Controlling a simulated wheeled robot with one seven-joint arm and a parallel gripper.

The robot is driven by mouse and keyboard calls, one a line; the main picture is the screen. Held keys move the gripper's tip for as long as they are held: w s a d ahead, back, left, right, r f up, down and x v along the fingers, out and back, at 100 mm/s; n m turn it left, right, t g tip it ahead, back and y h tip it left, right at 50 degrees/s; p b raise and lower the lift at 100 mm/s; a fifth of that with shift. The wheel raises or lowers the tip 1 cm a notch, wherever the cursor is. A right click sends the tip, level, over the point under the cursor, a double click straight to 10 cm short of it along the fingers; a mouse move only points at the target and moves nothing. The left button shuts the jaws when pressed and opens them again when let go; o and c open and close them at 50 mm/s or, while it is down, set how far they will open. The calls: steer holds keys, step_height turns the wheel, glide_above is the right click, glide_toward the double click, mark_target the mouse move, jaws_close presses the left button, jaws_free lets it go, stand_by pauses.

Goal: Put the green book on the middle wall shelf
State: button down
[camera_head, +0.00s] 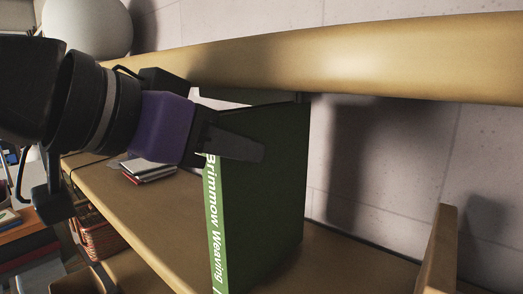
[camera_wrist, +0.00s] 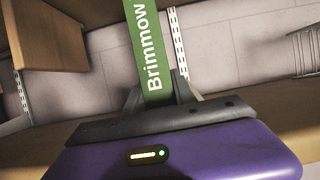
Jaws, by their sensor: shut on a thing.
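The green book (camera_head: 262,190) stands upright with its spine, lettered "Brimmow Weaving", facing the head camera. My gripper (camera_head: 235,143) is shut on the upper part of the green book from the left. In the wrist view the book's spine (camera_wrist: 152,45) lies between the two fingers of my gripper (camera_wrist: 160,95). The book is over a wooden wall shelf (camera_head: 150,210), below a higher shelf (camera_head: 350,65). I cannot tell whether its bottom edge touches the shelf, as it runs out of the picture.
A small stack of books (camera_head: 150,170) lies on the shelf behind my gripper. An upright wooden panel (camera_head: 438,250) stands at the right. A wicker basket (camera_head: 98,238) is lower left. A white round object (camera_head: 85,25) sits on the upper shelf. The shelf right of the book looks clear.

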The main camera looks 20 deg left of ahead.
steer(key=shift+f, duration=0.25)
steer(key=c, duration=1)
jaws_free()
steer(key=shift+f, duration=0.1)
steer(key=shift+c, duration=0.2)
steer(key=b+v, duration=0.2)
steer(key=v, duration=1)
steer(key=shift+b, duration=0.4)
